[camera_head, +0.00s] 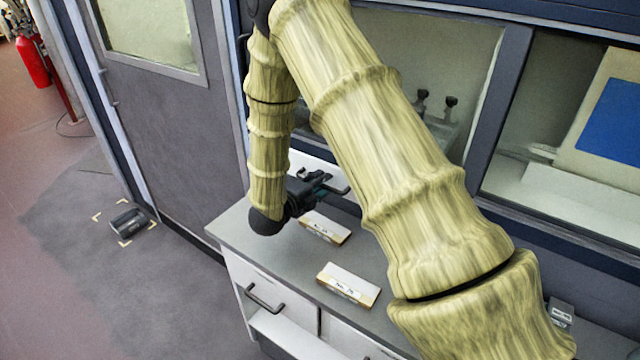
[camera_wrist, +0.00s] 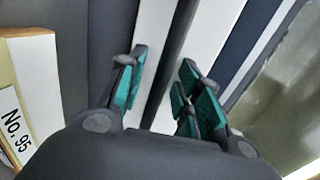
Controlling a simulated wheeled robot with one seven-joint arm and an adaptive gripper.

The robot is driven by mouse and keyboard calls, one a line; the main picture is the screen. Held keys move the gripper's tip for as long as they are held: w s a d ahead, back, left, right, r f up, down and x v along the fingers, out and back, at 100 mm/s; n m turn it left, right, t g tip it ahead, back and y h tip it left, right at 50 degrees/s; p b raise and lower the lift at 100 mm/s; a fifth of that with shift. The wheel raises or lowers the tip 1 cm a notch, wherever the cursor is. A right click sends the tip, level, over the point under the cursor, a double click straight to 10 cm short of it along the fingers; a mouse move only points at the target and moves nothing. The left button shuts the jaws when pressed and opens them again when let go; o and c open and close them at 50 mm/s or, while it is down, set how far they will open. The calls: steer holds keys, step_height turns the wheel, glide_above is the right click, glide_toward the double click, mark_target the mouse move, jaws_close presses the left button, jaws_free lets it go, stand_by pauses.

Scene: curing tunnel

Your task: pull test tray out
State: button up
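The test tray shows as a white front (camera_head: 318,168) low in the cabinet opening, just above the grey counter, partly hidden by my arm. A dark bar handle (camera_head: 343,189) stands out from it. My gripper (camera_head: 318,182) is at this handle. In the wrist view, my gripper (camera_wrist: 163,68) has its teal-padded fingers apart, with a dark bar (camera_wrist: 174,60), apparently the handle, running between them. White tray front (camera_wrist: 150,25) shows on both sides of the bar. White shows between the left finger and the bar; I cannot tell whether the right finger touches it.
Two labelled boxes, one nearer my gripper (camera_head: 325,228) and one closer (camera_head: 348,285), lie on the counter (camera_head: 285,262). A box marked No. 95 (camera_wrist: 28,85) is left in the wrist view. A drawer handle (camera_head: 263,298) juts below. The floor at left holds a dark device (camera_head: 129,223).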

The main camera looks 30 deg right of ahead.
jaws_close()
